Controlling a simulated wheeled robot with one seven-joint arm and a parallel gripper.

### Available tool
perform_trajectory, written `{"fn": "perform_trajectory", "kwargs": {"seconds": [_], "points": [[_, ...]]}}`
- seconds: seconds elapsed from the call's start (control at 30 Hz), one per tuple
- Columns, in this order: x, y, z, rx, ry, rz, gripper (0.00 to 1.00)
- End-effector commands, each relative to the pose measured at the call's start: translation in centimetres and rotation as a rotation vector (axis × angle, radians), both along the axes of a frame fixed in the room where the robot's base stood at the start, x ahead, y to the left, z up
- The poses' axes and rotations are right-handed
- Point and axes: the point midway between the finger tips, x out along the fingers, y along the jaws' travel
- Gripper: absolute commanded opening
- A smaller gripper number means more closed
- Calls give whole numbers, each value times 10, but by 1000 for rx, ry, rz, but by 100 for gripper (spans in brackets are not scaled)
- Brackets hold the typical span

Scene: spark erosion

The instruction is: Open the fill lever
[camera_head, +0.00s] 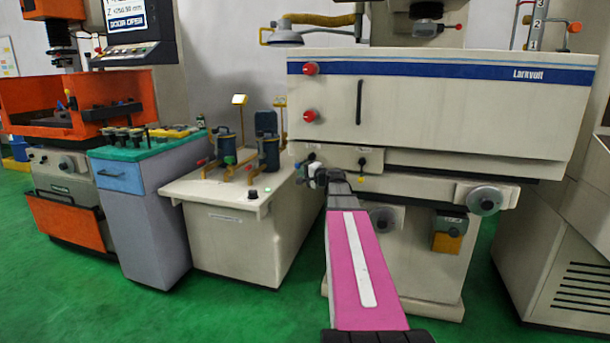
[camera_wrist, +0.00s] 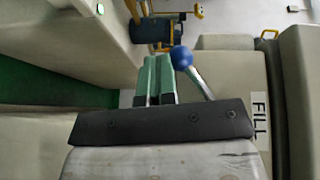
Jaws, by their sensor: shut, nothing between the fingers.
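The fill lever shows in the wrist view as a blue ball knob (camera_wrist: 181,58) on a thin metal rod. The rod slants down to the right and its lower end is hidden behind the dark plate of my gripper. A white FILL label (camera_wrist: 259,118) is on the pale machine face to the right. My gripper (camera_wrist: 157,62) has its two green fingers shut together with nothing between them. The knob is just right of the fingertips; I cannot tell whether they touch.
The large beige machine tank (camera_head: 440,108) with red knobs stands above and right of my gripper. A beige cabinet (camera_head: 228,200) with blue pump units (camera_head: 268,150) stands close on the left. A handwheel (camera_head: 486,199) sticks out at the right. Green floor is open in front.

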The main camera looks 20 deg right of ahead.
Motion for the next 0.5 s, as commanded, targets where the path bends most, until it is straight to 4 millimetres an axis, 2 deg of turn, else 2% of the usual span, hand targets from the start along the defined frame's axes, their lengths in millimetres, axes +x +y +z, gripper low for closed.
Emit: {"fn": "perform_trajectory", "kwargs": {"seconds": [0.5], "points": [[2,2,2,39,-29,0,0]]}}
